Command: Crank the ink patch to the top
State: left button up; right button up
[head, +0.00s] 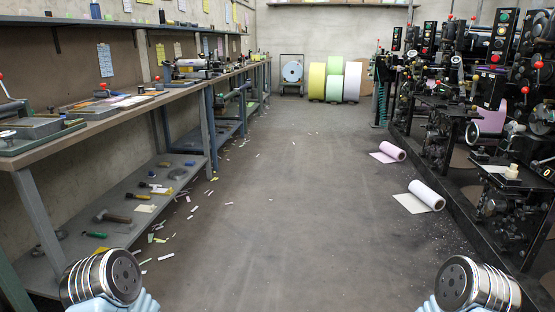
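No ink patch can be made out in the head view. Black printing machines (432,122) stand in a row along the right side. A pale handwheel (473,133) shows on the near machine, and another round wheel (541,119) sits farther right; I cannot tell which crank belongs to an ink patch. A pink-lilac sheet or roll (491,119) shows inside the machine. Neither gripper is in view; only rounded metal parts of my two arms show at the bottom left and bottom right corners.
A long workbench (110,118) with tools lines the left wall, and a hammer (112,217) lies on its lower shelf. Paper rolls (427,195) (391,150) lie partly unrolled by the machines. Large coloured rolls (334,82) stand at the back. The central floor is mostly clear, with scraps on the left.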

aim_at(182, 64)
jog(key=i+z, duration=0.1)
jog(key=i, duration=5.05)
jog(key=i+l+u, duration=0.15)
jog(key=i+u, duration=0.3)
jog(key=i, duration=0.15)
jog(key=i+l+u, duration=0.9)
jog(key=i, duration=0.15)
jog(key=i+l+u, duration=0.2)
jog(key=l+u, duration=0.15)
jog(key=i+l+u, duration=0.2)
jog(key=l+u, duration=0.2)
jog(key=i+l+u, duration=0.1)
jog(key=l+u, duration=0.65)
jog(key=l, duration=0.15)
jog(key=l+u, duration=0.55)
jog(key=l, duration=0.45)
jog(key=k, duration=0.05)
